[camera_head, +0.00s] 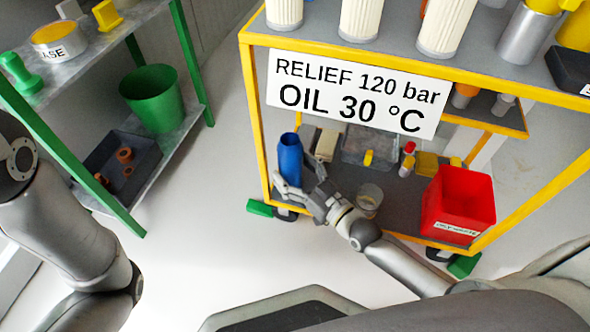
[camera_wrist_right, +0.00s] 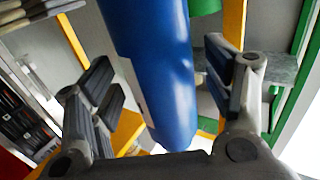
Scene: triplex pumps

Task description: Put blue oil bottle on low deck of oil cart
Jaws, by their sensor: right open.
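The blue oil bottle (camera_head: 290,158) stands upright at the left end of the low deck (camera_head: 330,186) of the yellow-framed oil cart (camera_head: 252,110). My right gripper (camera_head: 312,184) is open, just right of the bottle and low beside it. In the right wrist view the blue bottle (camera_wrist_right: 155,70) lies between the two spread fingers of my right gripper (camera_wrist_right: 165,95), with a gap on each side. The bottle's foot is partly hidden by the gripper in the head view. My left arm shows at the left edge, but its gripper is out of view.
A red bin (camera_head: 458,200) stands at the right of the low deck. A clear cup (camera_head: 369,197) sits near my right wrist. A grey tray (camera_head: 368,147) and small bottles lie behind. A green-framed shelf (camera_head: 190,60) stands at left. The floor between is clear.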

